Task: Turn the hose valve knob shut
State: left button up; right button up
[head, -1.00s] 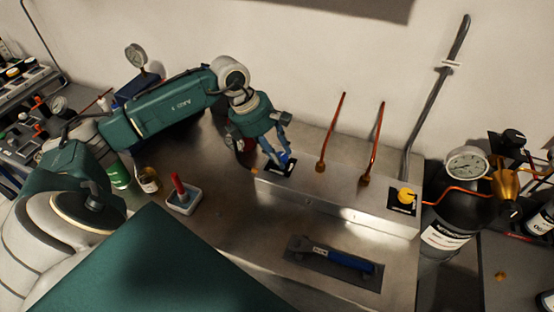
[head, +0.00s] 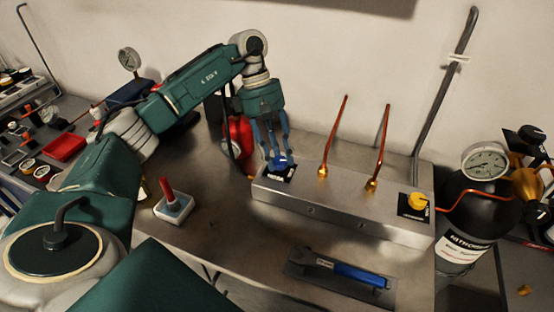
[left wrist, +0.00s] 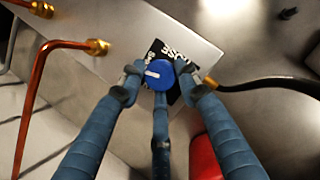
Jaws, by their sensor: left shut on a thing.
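The blue hose valve knob (head: 279,161) sits on a black label plate at the left end of the steel manifold box (head: 335,215). In the left wrist view the knob (left wrist: 158,75) shows a white pointer mark on its face, pointing left in the picture. My left gripper (head: 277,154) comes down from above with its fingers around the knob. In the left wrist view the left gripper (left wrist: 158,80) has two fingers at the knob's sides and one below, shut on it. My right gripper is not in view.
Two copper tubes (head: 333,137) (head: 379,148) rise from the box. A yellow knob (head: 417,201) sits at its right end. A blue-handled tool (head: 350,271) lies in front, a red-handled item (head: 171,200) at left. A red cylinder (head: 238,137) stands behind the gripper.

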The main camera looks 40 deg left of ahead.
pick_arm(q)
jog(key=shift+w+d+r+m+g+b, duration=0.1)
jog(key=shift+m+g+b, duration=0.2)
jog(key=shift+m, duration=0.55)
jog(key=shift+w+d+r+m+g+b, duration=0.1)
jog(key=shift+m+g+b, duration=0.2)
jog(key=shift+m, duration=0.55)
jog(key=shift+s+f+y, duration=0.1)
jog(key=shift+y, duration=0.2)
jog(key=o, duration=1.1)
jog(key=shift+s, duration=0.1)
jog(key=shift+s+d, duration=0.1)
jog(key=v, duration=1.2)
